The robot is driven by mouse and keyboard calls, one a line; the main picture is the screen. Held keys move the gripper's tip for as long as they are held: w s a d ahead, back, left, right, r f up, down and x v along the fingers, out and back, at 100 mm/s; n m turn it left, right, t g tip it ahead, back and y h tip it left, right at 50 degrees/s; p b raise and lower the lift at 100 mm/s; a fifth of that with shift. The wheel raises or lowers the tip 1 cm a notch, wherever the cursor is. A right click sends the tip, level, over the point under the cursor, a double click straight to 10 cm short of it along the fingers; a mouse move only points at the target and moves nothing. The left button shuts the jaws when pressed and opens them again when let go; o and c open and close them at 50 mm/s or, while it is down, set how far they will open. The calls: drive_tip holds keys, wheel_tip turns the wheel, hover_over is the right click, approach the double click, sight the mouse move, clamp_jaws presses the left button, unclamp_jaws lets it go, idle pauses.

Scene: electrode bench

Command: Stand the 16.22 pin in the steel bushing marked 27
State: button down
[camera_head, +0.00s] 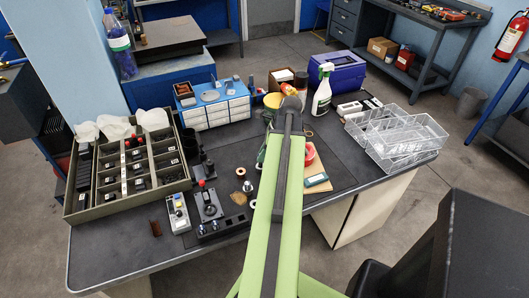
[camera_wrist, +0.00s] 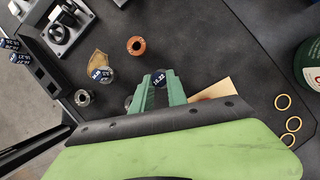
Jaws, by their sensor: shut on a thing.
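In the wrist view my gripper (camera_wrist: 158,88) has its two green fingers shut on a dark pin (camera_wrist: 158,78), whose round top label reads 16.22. The pin's lower part is hidden. A steel bushing (camera_wrist: 83,97) stands on the dark bench to the left of the fingers, apart from them. A second metal piece shows partly behind the left finger. No marking 27 is readable. In the head view a steel bushing (camera_head: 247,186) stands near the bench's middle; my arm hides the gripper and pin there.
A copper ring (camera_wrist: 136,45) and a labelled pin top on a brown cloth (camera_wrist: 96,62) lie close to the gripper. A black block (camera_wrist: 42,68) holds labelled pins.

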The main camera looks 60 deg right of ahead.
drive_tip(key=shift+f+b, duration=1.65)
drive_tip(key=shift+f, duration=0.1)
drive_tip(key=c, duration=1.2)
unclamp_jaws()
drive_tip(key=shift+c, duration=0.2)
drive_tip(key=shift+r+p, duration=0.35)
drive_tip(key=p+v, duration=1.5)
drive_tip(key=v, duration=0.1)
drive_tip(key=shift+s+r, duration=0.2)
drive_tip(key=shift+r, duration=0.15)
drive_tip(key=shift+d, duration=0.1)
